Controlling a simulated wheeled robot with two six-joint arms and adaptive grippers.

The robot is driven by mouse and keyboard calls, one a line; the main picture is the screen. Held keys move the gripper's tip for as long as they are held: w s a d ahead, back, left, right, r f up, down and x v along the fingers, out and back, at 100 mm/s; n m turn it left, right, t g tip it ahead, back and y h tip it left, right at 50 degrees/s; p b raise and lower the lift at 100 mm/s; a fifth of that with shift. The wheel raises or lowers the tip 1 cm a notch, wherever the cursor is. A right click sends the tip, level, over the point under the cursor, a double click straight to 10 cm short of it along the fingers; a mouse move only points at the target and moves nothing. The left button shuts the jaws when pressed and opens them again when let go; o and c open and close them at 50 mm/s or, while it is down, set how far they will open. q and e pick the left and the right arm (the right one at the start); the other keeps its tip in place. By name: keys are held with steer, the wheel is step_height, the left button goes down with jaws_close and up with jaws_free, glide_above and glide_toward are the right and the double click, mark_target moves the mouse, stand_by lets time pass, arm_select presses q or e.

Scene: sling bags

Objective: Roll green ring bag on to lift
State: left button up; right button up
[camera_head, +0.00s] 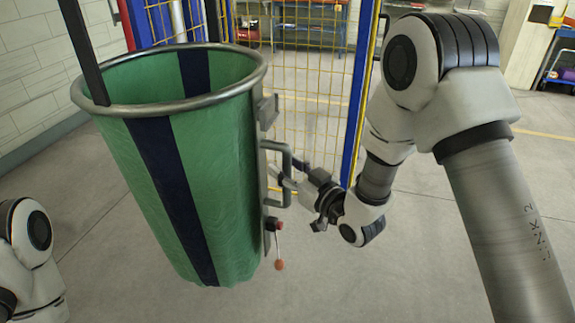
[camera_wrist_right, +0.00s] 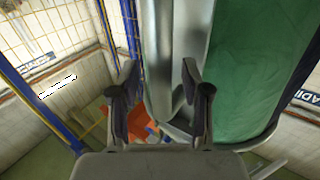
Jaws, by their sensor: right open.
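The green ring bag (camera_head: 220,150) has a dark blue stripe and a round metal rim (camera_head: 170,108), and it is open at the top. It stands upright in the left half of the head view. Its green side shows at the right of the right wrist view (camera_wrist_right: 245,70). A grey metal handle (camera_head: 287,165) sits on the bag's right side. My right gripper (camera_head: 288,178) is open at this handle; I cannot tell whether they touch. In the wrist view its two fingers (camera_wrist_right: 158,95) are apart, with grey metal between and beyond them. I cannot identify the lift.
A dark post (camera_head: 85,50) rises at the bag's left rim. A lever with an orange knob (camera_head: 279,265) hangs below the handle. Yellow mesh fencing (camera_head: 310,100) with blue posts (camera_head: 361,85) stands close behind. Floor is clear in front.

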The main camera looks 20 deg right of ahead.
steer(key=shift+s, duration=0.1)
jaws_close()
steer(key=shift+w, duration=0.2)
